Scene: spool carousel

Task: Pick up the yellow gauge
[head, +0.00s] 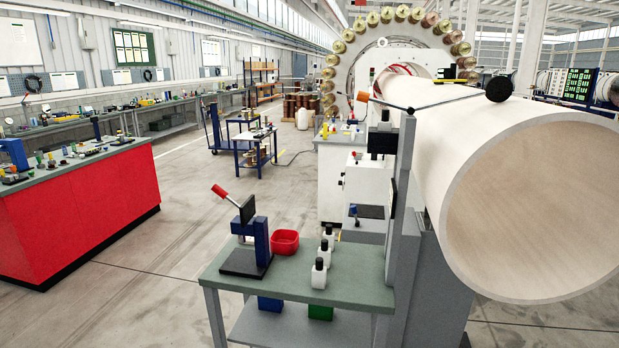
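I cannot pick out the yellow gauge with certainty. A small yellow item (147,102) lies on the long bench along the left wall, too small to identify. Small coloured items, some yellowish, stand on the red workbench (85,208) at the left, also too small to name. My gripper does not show in the head view.
A green-topped table (310,284) stands in front, bearing a blue press with a red handle (258,235), a red bowl (285,243) and white bottles (318,273). A large pale tube (470,160) fills the right. A blue cart (253,145) stands behind. Grey floor (165,225) lies open centre-left.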

